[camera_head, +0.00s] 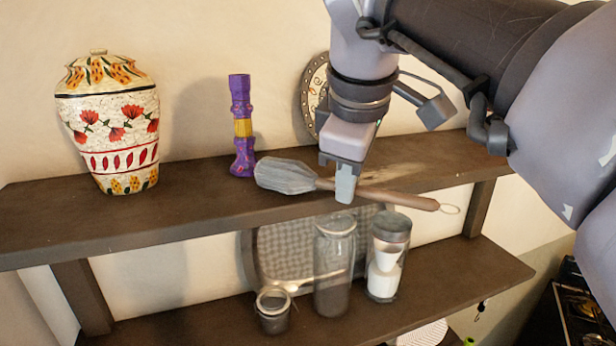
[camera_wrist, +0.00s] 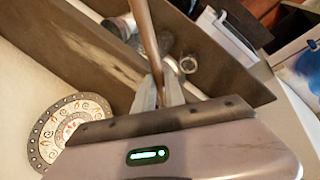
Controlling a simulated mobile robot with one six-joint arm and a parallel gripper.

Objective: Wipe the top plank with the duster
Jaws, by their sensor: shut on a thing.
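The duster has a grey head (camera_head: 285,176) and a brown handle (camera_head: 398,198) ending in a wire loop. My gripper (camera_head: 345,186) is shut on the handle close to the head, at the front part of the top plank (camera_head: 215,205). The duster lies roughly along the plank, with its head toward the left; I cannot tell whether the head touches the wood. In the wrist view the handle (camera_wrist: 145,35) runs up from between my fingers (camera_wrist: 158,92), and the head is hidden. The plank (camera_wrist: 95,55) shows a pale streak there.
On the top plank stand a painted vase (camera_head: 112,125) at left, a purple candlestick (camera_head: 241,130) left of the duster head, and a decorated plate (camera_head: 313,95) leaning behind my gripper. The lower plank (camera_head: 190,325) holds jars (camera_head: 335,265) and a woven tray (camera_head: 275,250). Bare wood lies between vase and candlestick.

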